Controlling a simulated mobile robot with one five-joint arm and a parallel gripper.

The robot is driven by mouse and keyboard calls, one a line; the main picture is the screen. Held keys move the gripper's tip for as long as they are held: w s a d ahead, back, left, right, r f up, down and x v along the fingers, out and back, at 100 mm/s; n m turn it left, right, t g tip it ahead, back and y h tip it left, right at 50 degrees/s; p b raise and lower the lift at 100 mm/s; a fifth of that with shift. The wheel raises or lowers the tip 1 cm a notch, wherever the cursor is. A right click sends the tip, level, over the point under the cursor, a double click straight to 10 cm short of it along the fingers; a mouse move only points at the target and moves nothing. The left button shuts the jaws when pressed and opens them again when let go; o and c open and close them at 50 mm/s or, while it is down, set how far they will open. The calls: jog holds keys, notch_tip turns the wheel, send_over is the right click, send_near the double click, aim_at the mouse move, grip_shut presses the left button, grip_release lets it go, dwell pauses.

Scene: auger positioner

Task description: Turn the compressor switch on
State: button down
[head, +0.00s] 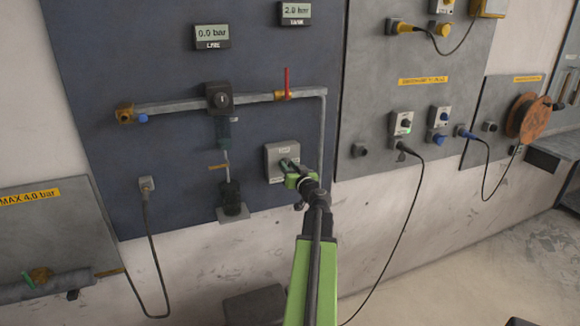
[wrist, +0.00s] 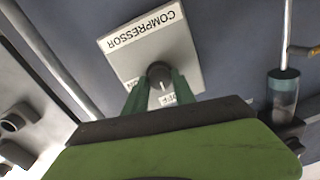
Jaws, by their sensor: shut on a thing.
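The compressor switch is a light grey box (head: 276,158) on the blue-grey panel in the head view. In the wrist view the box (wrist: 180,45) appears tilted, with its COMPRESSOR label upside down. Its round dark knob (wrist: 159,71) sits between the fingertips of my gripper (wrist: 158,84), one finger on each side, shut on it. A pale mark on the knob points roughly towards the label that reads OFF (wrist: 168,98); a partly covered ON label (wrist: 133,84) is to the left. In the head view my gripper (head: 288,166) hides much of the box front.
A line gauge (head: 211,36) reads 0.0 bar and a tank gauge (head: 295,13) reads 2.0 bar. A pipe with a red lever (head: 287,84) runs above the box. A black fitting (head: 231,196) stands left of it. Bare wall shows below the panel.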

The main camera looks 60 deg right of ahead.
jog(key=shift+f+m, duration=0.1)
jog(key=shift+m, duration=0.3)
jog(key=m, duration=1.7)
jog(key=shift+h+b, duration=0.4)
jog(key=shift+w+m, duration=0.1)
jog(key=shift+m, duration=0.2)
jog(key=c, duration=1.1)
grip_release()
jog(key=shift+o, duration=0.2)
jog(key=shift+a, duration=0.1)
